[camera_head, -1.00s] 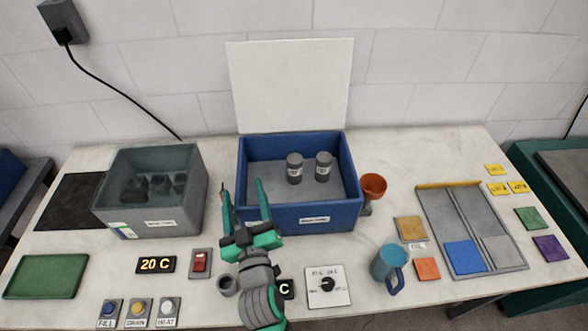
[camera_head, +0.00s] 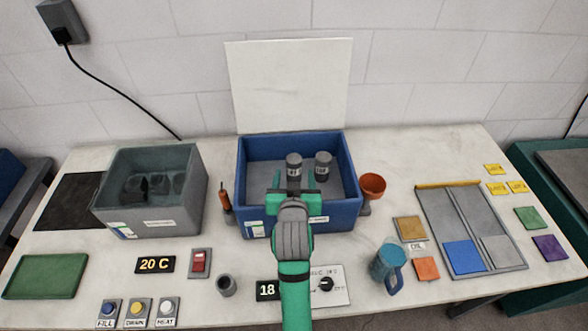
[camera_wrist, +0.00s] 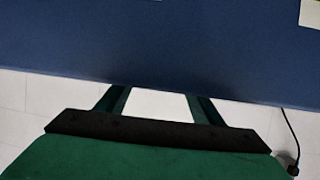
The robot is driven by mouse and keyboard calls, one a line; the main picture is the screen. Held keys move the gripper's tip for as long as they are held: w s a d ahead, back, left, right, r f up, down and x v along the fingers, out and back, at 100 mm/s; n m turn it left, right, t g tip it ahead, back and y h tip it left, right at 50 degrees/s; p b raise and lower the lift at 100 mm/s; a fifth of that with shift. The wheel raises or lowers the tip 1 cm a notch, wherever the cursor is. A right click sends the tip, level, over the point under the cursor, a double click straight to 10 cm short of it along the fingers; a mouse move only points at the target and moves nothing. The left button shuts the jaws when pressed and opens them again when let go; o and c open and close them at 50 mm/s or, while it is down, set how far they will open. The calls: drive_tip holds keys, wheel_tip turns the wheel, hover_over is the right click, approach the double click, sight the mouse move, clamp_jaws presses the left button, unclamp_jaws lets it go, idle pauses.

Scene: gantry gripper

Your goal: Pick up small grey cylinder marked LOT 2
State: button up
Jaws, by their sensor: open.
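Two small grey cylinders with white labels stand upright inside the blue box (camera_head: 345,211): a left cylinder (camera_head: 293,166) and a right cylinder (camera_head: 323,164). The label print is too small to read, so I cannot tell which is LOT 2. My gripper (camera_head: 292,192) is at the front wall of the blue box, in front of the left cylinder, and hides part of its lower end. In the wrist view my gripper (camera_wrist: 158,100) has its two fingers spread with nothing between them. The blue wall (camera_wrist: 150,45) fills the top of that view.
A grey box (camera_head: 160,215) with dark round items stands to the left. An orange-handled tool (camera_head: 225,197) and an orange cup (camera_head: 372,186) flank the blue box. A white panel (camera_head: 290,85) rises behind it.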

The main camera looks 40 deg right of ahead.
sight(293, 165)
drive_tip(key=shift+r+x, duration=0.15)
drive_tip(key=shift+x, duration=1.6)
drive_tip(key=shift+r+x, duration=0.1)
drive_tip(key=shift+x, duration=1.65)
drive_tip(key=shift+w+d, duration=0.1)
drive_tip(key=shift+w, duration=0.05)
drive_tip(key=c, duration=1.4)
drive_tip(key=shift+r, duration=0.1)
drive_tip(key=shift+c, duration=0.5)
